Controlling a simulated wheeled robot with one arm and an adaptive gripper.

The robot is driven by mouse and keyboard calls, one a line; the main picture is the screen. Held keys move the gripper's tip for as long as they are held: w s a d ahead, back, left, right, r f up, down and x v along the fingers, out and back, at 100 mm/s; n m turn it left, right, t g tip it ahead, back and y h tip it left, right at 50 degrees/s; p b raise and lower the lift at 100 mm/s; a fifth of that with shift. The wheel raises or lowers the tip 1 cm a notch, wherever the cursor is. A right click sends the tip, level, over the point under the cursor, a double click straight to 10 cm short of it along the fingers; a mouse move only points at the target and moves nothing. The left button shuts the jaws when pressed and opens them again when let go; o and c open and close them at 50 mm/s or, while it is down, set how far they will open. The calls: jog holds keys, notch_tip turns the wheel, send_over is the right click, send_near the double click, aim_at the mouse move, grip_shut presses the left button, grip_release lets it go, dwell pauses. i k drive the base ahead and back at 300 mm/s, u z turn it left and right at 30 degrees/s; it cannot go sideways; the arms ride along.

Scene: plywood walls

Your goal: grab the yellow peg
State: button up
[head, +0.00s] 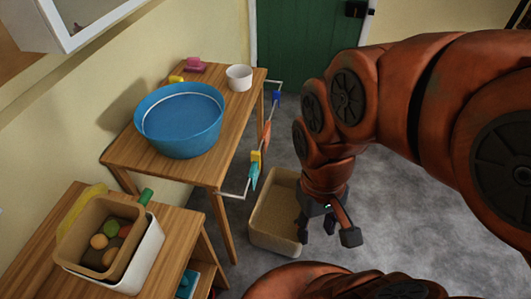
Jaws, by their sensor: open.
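A yellow peg (256,156) sits on the white rail at the right side of the table, above a hanging cyan cloth (254,175). A second small yellow thing (176,79) lies at the table's back left; I cannot tell what it is. My gripper (328,233) is open, with nothing seen between its fingers. It points down, right of and nearer than the rail peg, by the right edge of a beige basket (262,245) on the floor. It is apart from the peg.
A blue basin (181,118), a white cup (239,77) and a pink thing (195,64) stand on the table (130,156). A blue peg (277,95) and an orange cloth (267,133) are farther along the rail. A nearer wooden unit (195,220) holds bins. The floor at right is clear.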

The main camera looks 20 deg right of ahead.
aim_at(256, 156)
jog(key=u, duration=3.05)
jog(key=k, duration=1.55)
jog(key=z, duration=0.5)
